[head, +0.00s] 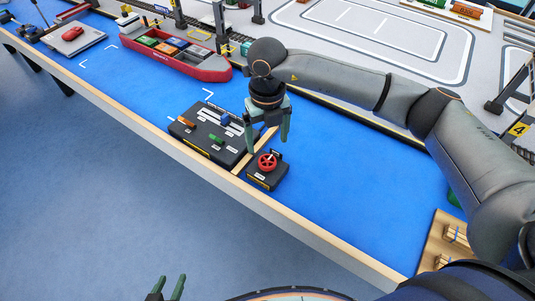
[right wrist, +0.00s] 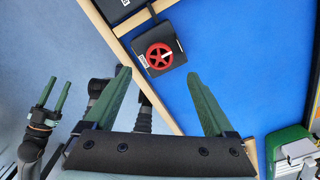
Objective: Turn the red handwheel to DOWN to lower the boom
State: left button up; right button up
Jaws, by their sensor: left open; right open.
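The red handwheel (head: 268,161) sits on top of a small black box (head: 266,180) at the table's front edge. In the right wrist view the handwheel (right wrist: 159,57) has several spokes, a white mark on its rim and small labels beside it, too small to read. My right gripper (head: 268,146) is open and empty, pointing down just above and behind the wheel in the head view. In the right wrist view the wheel lies beyond its spread fingertips (right wrist: 164,84). My left gripper (head: 170,288) is open and empty, low at the bottom edge, off the table.
A black control panel (head: 201,145) with coloured levers stands left of the wheel box. A red ship (head: 175,62) with containers lies further back. A wooden rack (head: 437,236) is at the right. The blue table right of the wheel is clear.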

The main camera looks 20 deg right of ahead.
aim_at(267, 160)
notch_tip(267, 160, down, 8)
jog(key=shift+r, duration=0.2)
jog(key=shift+c, duration=0.4)
jog(key=c, duration=1.3)
